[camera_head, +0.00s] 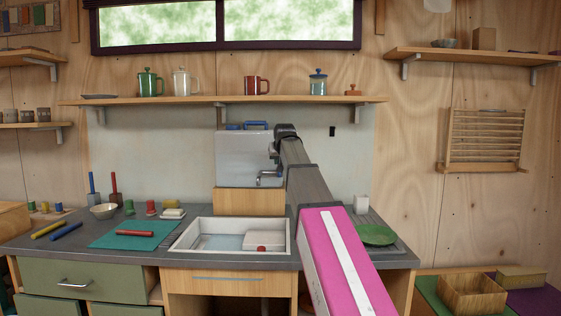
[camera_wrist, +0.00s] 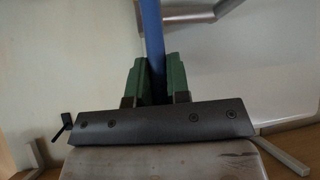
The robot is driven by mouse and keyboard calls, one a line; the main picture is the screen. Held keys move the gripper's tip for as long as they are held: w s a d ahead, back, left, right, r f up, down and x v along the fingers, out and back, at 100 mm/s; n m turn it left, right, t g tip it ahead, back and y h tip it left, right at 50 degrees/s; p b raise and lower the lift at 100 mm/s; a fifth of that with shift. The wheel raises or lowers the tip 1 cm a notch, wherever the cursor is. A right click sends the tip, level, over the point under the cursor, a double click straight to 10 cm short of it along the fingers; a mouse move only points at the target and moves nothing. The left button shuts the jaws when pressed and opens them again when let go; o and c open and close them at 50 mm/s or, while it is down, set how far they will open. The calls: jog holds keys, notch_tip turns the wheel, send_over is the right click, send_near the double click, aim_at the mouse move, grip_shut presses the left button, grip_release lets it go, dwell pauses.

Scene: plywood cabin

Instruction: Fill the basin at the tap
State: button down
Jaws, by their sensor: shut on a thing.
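The white basin (camera_head: 181,241) is set into the grey counter. A pale bluish patch shows on its floor, and I cannot tell if it is water. A white block with a red spot (camera_head: 264,241) lies in its right part. Behind it a pale tank (camera_head: 240,160) stands on a wooden block, with a metal tap spout (camera_head: 270,178) at its lower right. My gripper (camera_wrist: 155,75) has green fingers shut on a narrow blue bar (camera_wrist: 152,30), which looks like the tap's lever. In the head view my arm hides the fingers and the bar. No water stream is visible.
A green plate (camera_head: 376,235) lies on the counter right of my arm. A teal mat (camera_head: 125,232) with a red stick, a small bowl (camera_head: 103,211) and coloured pieces are on the left. A shelf (camera_head: 225,100) with mugs runs above the tank.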

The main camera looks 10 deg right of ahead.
dwell(0.4)
jog(key=c, duration=1.1)
grip_release()
jog(key=shift+s, duration=0.1)
jog(key=v, duration=1)
jog(key=shift+s+r, duration=0.2)
jog(key=shift+r, duration=0.05)
jog(key=shift+a, duration=0.1)
